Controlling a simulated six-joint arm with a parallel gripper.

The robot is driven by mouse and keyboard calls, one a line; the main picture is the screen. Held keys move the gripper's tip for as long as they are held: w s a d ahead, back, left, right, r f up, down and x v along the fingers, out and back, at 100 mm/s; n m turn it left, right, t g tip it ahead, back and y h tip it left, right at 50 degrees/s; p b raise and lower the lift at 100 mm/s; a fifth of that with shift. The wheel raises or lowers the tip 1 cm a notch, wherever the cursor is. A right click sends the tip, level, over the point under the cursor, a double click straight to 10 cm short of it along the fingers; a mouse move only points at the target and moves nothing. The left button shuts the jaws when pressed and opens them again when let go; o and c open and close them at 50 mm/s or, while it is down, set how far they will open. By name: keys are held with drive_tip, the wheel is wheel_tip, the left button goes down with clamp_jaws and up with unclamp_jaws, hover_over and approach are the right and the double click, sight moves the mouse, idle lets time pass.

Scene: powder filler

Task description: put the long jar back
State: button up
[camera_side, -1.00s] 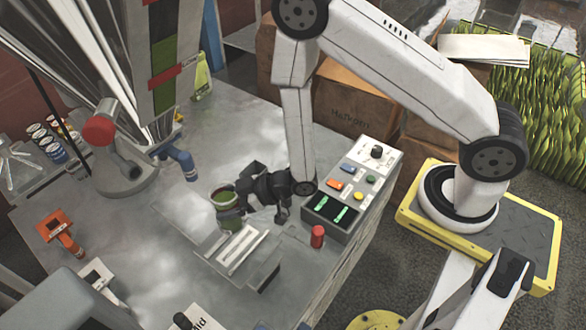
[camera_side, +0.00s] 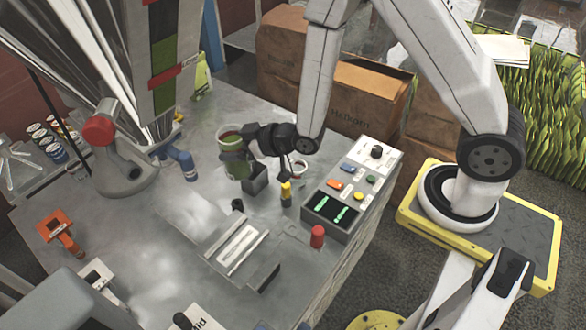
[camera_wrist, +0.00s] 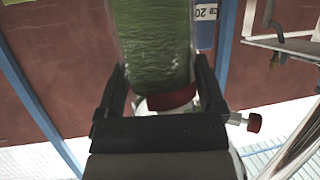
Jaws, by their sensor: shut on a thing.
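The long jar (camera_side: 234,157) is a clear cylinder with green contents and a reddish rim. It stands about upright above the table's back part in the side view. My gripper (camera_side: 249,143) is shut on it from the right. In the wrist view the jar (camera_wrist: 154,45) fills the space between the two fingers of my gripper (camera_wrist: 160,95). Its far end runs out of the top of that picture. I cannot tell how high its base is above the table.
A yellow-topped bottle (camera_side: 286,193), a control box (camera_side: 342,205) and a red button (camera_side: 317,236) are to the right. A metal plate fixture (camera_side: 238,246) lies in front.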

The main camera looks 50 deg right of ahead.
drive_tip(key=d+r+m+t+h, duration=0.1)
drive_tip(key=d+r+m+h, duration=0.3)
drive_tip(key=d+r, duration=0.4)
drive_tip(key=shift+s+d, duration=0.25)
drive_tip(key=shift+d, duration=0.45)
